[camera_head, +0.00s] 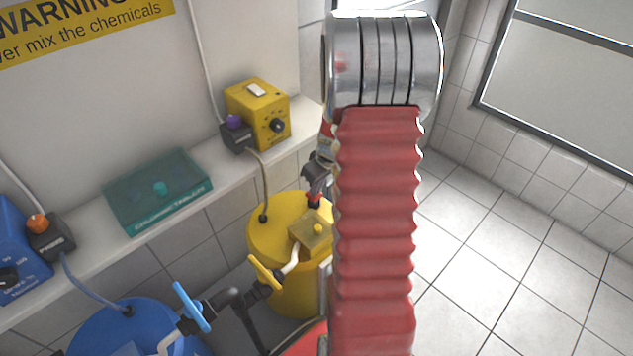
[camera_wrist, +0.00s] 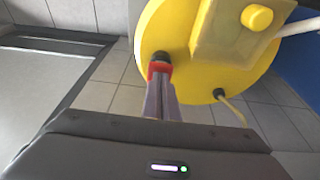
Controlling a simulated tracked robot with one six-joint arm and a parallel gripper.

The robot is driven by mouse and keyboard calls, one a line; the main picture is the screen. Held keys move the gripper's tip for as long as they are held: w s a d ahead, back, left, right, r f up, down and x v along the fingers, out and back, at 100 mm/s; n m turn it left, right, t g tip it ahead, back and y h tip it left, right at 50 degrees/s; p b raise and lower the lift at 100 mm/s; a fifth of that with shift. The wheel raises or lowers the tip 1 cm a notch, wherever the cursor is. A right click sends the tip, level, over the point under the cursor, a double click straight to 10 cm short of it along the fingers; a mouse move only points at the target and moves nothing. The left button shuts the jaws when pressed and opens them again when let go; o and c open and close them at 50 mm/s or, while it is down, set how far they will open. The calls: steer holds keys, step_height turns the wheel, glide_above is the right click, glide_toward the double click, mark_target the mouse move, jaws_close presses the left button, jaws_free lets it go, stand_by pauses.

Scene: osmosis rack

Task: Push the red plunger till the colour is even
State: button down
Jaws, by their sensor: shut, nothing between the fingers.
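I see nothing that is clearly a red plunger. My gripper (camera_wrist: 160,78) points at the yellow drum (camera_wrist: 190,40) in the wrist view; its grey fingers are together. A red piece shows at their tips, with a dark round piece just beyond it against the drum. I cannot tell whether the red is part of the fingers, or whether the tips touch the drum. In the head view my gripper (camera_head: 314,195) is beside my red-sleeved arm, over the right part of the yellow drum (camera_head: 268,222), and partly hidden by the arm.
A teal case (camera_head: 155,190), a yellow control box (camera_head: 258,112) and a blue control box (camera_head: 18,250) stand on the ledge. A blue drum (camera_head: 95,325) and pipes with yellow (camera_head: 265,272) and blue (camera_head: 191,307) valve handles lie left. The tiled floor (camera_head: 520,265) at right is clear.

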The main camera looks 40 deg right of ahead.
steer(key=shift+s+a+f, duration=0.1)
steer(key=shift+s+f, duration=0.1)
steer(key=shift+f, duration=0.15)
steer(key=shift+w+r, duration=0.1)
steer(key=shift+r, duration=0.5)
steer(key=w+v, duration=0.1)
steer(key=v, duration=1.2)
steer(key=shift+r, duration=0.25)
steer(key=shift+w, duration=0.1)
step_height(320, 180, up, 5)
steer(key=shift+f, duration=0.1)
